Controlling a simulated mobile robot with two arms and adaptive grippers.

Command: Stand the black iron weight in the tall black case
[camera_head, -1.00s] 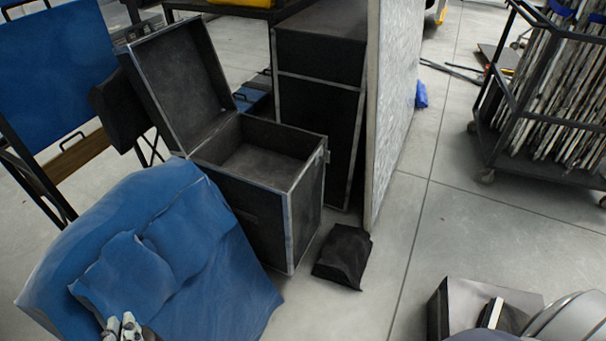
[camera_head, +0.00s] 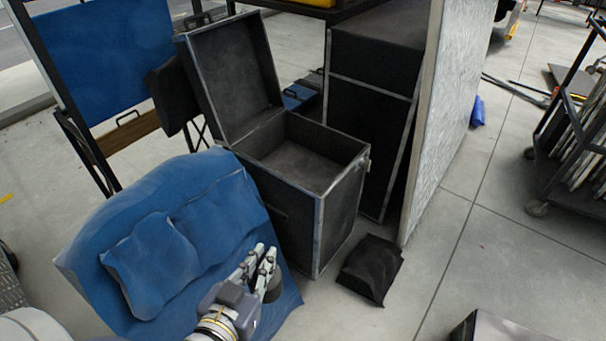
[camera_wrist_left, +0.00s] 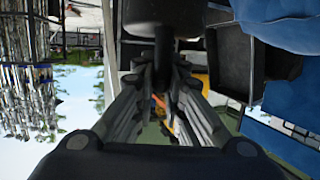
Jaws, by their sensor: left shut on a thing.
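The tall black case (camera_head: 340,215) stands in the middle of the head view, upright with metal edges. Its lid (camera_head: 232,80) is open and tilted back, and its inside looks empty. My left gripper (camera_head: 267,262) is in front of the case, over the right side of the blue-covered thing. It is shut on the black iron weight (camera_head: 274,289), a dark round piece partly hidden by the fingers. In the left wrist view the fingers (camera_wrist_left: 163,85) close on the weight's narrow stem, with its wide dark body (camera_wrist_left: 165,12) beyond. My right gripper is not in view.
Blue cloth with cushions (camera_head: 150,265) lies left of the case. A black bag (camera_head: 371,268) lies on the floor at the case's right. A closed black case (camera_head: 370,125) and a pale panel (camera_head: 450,120) stand behind. A cart (camera_head: 575,165) is far right; floor between is open.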

